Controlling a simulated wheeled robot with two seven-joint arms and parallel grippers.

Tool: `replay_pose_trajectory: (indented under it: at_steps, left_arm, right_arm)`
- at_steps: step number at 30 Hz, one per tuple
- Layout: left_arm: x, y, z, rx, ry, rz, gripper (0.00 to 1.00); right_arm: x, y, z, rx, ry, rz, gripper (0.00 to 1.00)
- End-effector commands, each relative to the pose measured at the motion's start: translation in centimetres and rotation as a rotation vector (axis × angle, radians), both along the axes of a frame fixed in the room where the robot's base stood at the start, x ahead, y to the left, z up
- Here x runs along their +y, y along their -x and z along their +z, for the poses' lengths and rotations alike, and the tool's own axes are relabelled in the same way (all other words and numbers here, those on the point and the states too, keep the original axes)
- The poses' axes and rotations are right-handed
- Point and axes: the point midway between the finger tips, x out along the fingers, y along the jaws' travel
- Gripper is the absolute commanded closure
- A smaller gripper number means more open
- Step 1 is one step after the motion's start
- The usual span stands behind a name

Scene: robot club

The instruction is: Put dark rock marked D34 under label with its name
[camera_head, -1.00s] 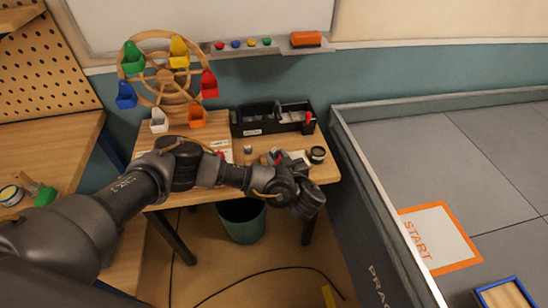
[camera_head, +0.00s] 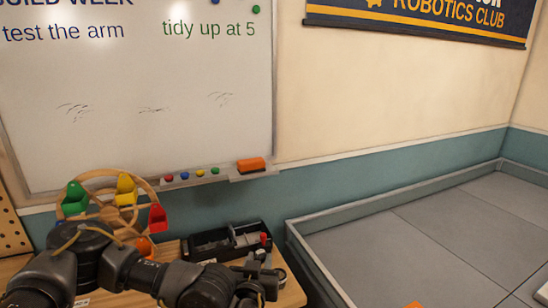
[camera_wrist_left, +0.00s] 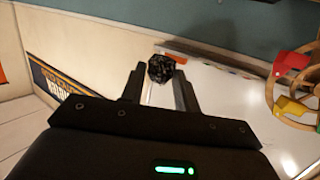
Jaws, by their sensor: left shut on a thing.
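My left gripper (camera_wrist_left: 160,82) is shut on a dark, rough rock (camera_wrist_left: 161,68), held between the fingertips in the left wrist view. Any marking on the rock is too small to read. In the head view my left arm comes in low from the left, and the left gripper (camera_head: 258,275) is at the bottom, in front of the small wooden table (camera_head: 170,250). The rock cannot be made out there. I cannot make out a rock label in either view. My right gripper is not in view.
A colourful toy wheel (camera_head: 100,205) and a black organizer tray (camera_head: 205,250) stand on the table. Behind is a whiteboard (camera_head: 140,135) with a ledge holding magnets and an orange eraser (camera_head: 251,164). A low-walled grey arena (camera_head: 400,255) lies right, its floor mostly clear.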

Motion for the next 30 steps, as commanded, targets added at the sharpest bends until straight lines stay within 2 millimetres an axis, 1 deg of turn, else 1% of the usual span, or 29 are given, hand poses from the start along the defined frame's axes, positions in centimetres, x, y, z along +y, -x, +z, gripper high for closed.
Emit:
replay_pose_trajectory:
  at_steps: [1, 3, 9, 19, 24, 30]
  left_arm:
    - [1.0, 0.0, 1.7, 0.0, 0.005, -0.021, 0.94]
    - [1.9, 0.1, 3.1, 0.004, 0.005, -0.042, 0.94]
    - [4.2, 0.3, 5.8, 0.005, 0.005, -0.059, 0.94]
    - [7.9, 0.9, 8.7, 0.011, 0.009, -0.048, 0.94]
    - [10.2, 1.2, 10.1, 0.008, 0.012, -0.024, 0.94]
    - [13.1, 1.5, 11.3, 0.005, 0.008, 0.019, 0.94]
  right_arm:
    - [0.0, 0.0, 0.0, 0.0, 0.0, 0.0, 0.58]
    - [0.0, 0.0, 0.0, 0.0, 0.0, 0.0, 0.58]
    - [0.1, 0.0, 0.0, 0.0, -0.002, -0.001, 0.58]
    - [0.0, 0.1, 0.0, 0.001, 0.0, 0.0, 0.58]
    - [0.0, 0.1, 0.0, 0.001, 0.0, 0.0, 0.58]
    - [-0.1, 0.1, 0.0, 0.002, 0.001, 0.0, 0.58]
